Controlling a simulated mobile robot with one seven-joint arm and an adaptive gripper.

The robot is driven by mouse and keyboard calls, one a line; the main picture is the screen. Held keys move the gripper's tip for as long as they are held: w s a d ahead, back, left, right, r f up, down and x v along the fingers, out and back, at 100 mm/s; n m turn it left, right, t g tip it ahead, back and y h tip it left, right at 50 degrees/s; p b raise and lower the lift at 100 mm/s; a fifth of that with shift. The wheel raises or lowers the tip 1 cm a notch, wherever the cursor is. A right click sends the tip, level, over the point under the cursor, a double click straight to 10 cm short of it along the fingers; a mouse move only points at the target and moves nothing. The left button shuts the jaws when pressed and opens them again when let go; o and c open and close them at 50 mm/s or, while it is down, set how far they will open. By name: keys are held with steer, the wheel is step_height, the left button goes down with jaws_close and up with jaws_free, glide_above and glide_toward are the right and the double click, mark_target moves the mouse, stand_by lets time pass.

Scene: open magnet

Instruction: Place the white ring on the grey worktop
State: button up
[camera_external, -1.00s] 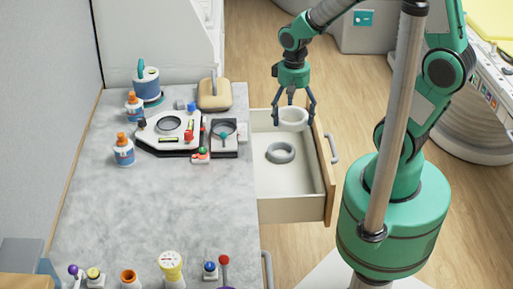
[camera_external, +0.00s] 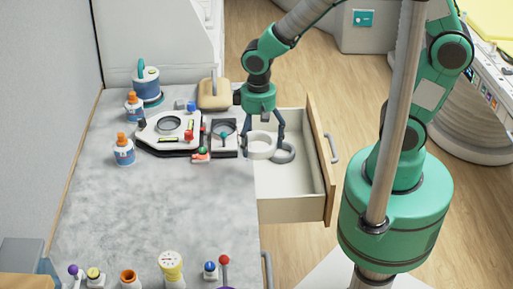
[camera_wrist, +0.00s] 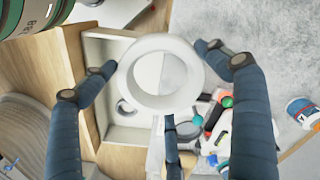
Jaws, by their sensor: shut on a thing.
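The white ring (camera_external: 262,146) is held in my gripper (camera_external: 263,137). In the wrist view the ring (camera_wrist: 136,76) sits between my gripper's fingers (camera_wrist: 160,75), which are shut on it. It is raised above the left side of the open drawer, close to the worktop's right edge. The grey worktop (camera_external: 165,215) lies to the left, and part of it shows at the upper right of the wrist view (camera_wrist: 270,40).
A grey ring (camera_external: 287,155) lies in the open drawer (camera_external: 290,195). Bottles (camera_external: 124,152), a white device (camera_external: 165,130) and a small dark-framed plate (camera_external: 223,148) crowd the worktop's back. Knobbed items (camera_external: 171,266) line its front. The middle of the worktop is clear.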

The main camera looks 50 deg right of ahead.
steer(key=s+a+f+n, duration=0.1)
steer(key=a, duration=0.2)
steer(key=s+a+f+n+p, duration=0.1)
steer(key=s+a, duration=0.1)
steer(key=a, duration=0.2)
steer(key=s+a+f, duration=0.2)
steer(key=a, duration=0.2)
steer(key=shift+s+a+n+p, duration=0.1)
steer(key=shift+s+n+p, duration=0.15)
steer(key=shift+n+p, duration=0.15)
steer(key=shift+f, duration=0.55)
steer(key=b, duration=0.1)
glide_above(194, 201)
steer(key=shift+f, duration=0.8)
steer(key=shift+f, duration=0.1)
steer(key=shift+f+b, duration=0.45)
steer(key=shift+f, duration=1.2)
